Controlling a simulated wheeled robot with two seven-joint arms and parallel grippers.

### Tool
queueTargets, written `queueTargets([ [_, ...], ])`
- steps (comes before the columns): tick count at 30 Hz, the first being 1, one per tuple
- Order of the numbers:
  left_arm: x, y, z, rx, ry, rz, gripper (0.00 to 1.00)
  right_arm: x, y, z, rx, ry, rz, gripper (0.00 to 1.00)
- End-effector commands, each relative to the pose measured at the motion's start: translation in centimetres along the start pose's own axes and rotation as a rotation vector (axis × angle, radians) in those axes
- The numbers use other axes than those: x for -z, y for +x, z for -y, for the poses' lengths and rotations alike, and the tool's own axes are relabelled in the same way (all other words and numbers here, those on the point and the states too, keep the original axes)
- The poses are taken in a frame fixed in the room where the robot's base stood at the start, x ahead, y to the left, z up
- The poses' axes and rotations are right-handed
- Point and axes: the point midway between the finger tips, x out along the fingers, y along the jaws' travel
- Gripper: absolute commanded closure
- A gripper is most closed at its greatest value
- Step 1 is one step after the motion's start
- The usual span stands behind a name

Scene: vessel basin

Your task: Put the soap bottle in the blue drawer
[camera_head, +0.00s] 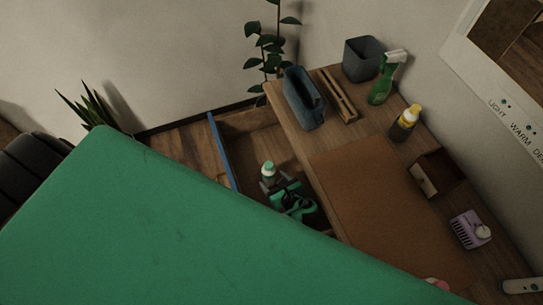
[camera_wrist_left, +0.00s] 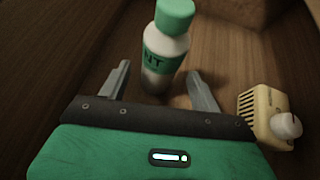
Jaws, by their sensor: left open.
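The soap bottle, white with a green cap and green label (camera_wrist_left: 165,50), stands upright inside the open drawer. Its cap also shows in the head view (camera_head: 268,167). The drawer has a blue front (camera_head: 221,150) and wooden inside walls, and it is pulled out to the left of the desk. My left gripper (camera_wrist_left: 158,88) is open inside the drawer, with the bottle between or just beyond its two fingers; contact cannot be told. It shows in the head view too (camera_head: 272,182). My right gripper is in neither view.
A cream object with a white knob (camera_wrist_left: 265,112) lies right of my left gripper. The desk holds a blue-grey holder (camera_head: 303,100), a green spray bottle (camera_head: 380,88), a yellow-topped bottle (camera_head: 404,124) and a purple item (camera_head: 468,230). My green body part hides the lower left.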

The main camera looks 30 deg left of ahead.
Motion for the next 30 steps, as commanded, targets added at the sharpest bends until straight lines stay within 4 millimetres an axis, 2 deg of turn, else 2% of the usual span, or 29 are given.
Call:
queueTargets([
  [6,0.2,-3.6,0.0,0.002,0.0,-0.002,0.36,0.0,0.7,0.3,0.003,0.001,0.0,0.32],
  [10,0.1,-4.7,0.0,0.0,0.0,-0.001,0.36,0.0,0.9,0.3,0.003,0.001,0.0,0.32],
  [30,0.0,-5.0,0.0,0.0,0.0,0.0,0.36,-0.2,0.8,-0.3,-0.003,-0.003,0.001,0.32],
])
